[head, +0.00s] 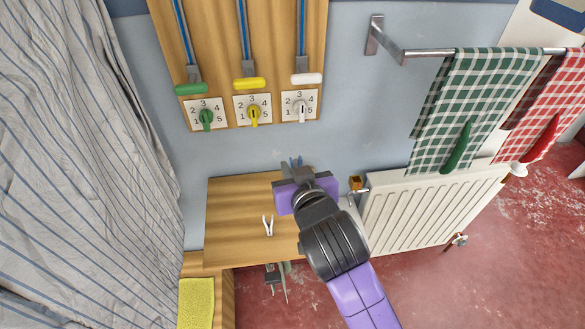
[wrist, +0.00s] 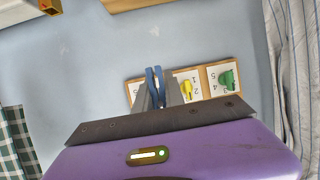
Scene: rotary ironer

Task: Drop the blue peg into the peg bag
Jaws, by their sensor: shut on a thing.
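My gripper (head: 297,172) is shut on the blue peg, above the back right part of the small wooden shelf (head: 228,215). A white peg (head: 268,226) lies on the shelf, to the left of my gripper. I cannot make out the peg bag in either view.
A radiator (head: 430,213) stands to the right, below a rail (head: 425,54) with green (head: 475,90) and red checked towels. A dial board (head: 223,40) is on the wall above. A striped cloth (head: 80,160) hangs at the left. Small dark objects (head: 274,277) show below the shelf's front edge.

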